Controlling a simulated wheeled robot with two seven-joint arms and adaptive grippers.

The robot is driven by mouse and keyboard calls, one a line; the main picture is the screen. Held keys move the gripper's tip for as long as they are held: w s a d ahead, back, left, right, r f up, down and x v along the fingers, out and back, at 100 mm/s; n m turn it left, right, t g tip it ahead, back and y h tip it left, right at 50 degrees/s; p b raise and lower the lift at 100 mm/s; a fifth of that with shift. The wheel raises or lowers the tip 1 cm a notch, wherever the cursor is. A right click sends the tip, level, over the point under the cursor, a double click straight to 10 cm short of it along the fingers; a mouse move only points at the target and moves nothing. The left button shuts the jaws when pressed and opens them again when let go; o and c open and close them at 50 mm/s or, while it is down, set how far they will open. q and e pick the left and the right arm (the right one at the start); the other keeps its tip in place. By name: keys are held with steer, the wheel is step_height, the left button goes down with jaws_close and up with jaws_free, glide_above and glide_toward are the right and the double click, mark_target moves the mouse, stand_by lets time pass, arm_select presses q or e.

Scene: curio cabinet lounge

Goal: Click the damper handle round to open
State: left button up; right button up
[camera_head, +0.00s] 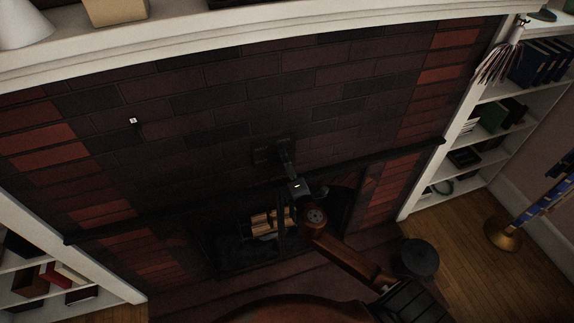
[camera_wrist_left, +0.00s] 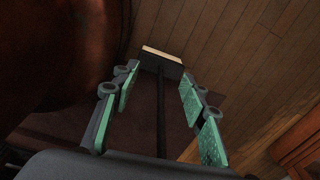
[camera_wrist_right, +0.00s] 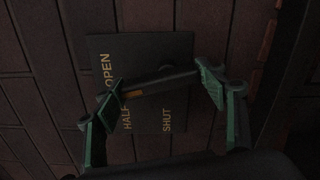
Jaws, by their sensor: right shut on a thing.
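The damper plate (camera_wrist_right: 165,48) is dark, with the words OPEN, HALF and SHUT in tan letters. It is fixed to the brick wall; the head view shows it dimly (camera_head: 262,152). The damper handle (camera_wrist_right: 160,82) is a dark bar with an orange mark near its left end, lying across the plate. My right gripper (camera_wrist_right: 163,88) is shut on the handle, a finger at each side. It also shows in the head view (camera_head: 287,168) at the plate. I cannot tell exactly which word the handle points to. My left gripper (camera_wrist_left: 160,105) is open and empty.
Below the plate is the firebox with pale logs (camera_head: 268,223). A dark mantel bar (camera_head: 400,155) crosses the brickwork. Shelves (camera_head: 490,120) stand at the right, and a brass-footed stand (camera_head: 503,233) beyond. A dark round stool-like thing (camera_head: 418,257) is near my right arm.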

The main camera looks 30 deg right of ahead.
steer(key=shift+r+m, duration=0.25)
steer(key=shift+m, duration=1.05)
steer(key=shift+r+b, duration=0.15)
steer(key=shift+b, duration=0.15)
steer(key=o, duration=1.2)
steer(key=shift+c, duration=0.2)
steer(key=shift+f, duration=0.2)
steer(key=shift+f, duration=0.1)
steer(key=v, duration=1.2)
steer(key=shift+s+d, duration=0.1)
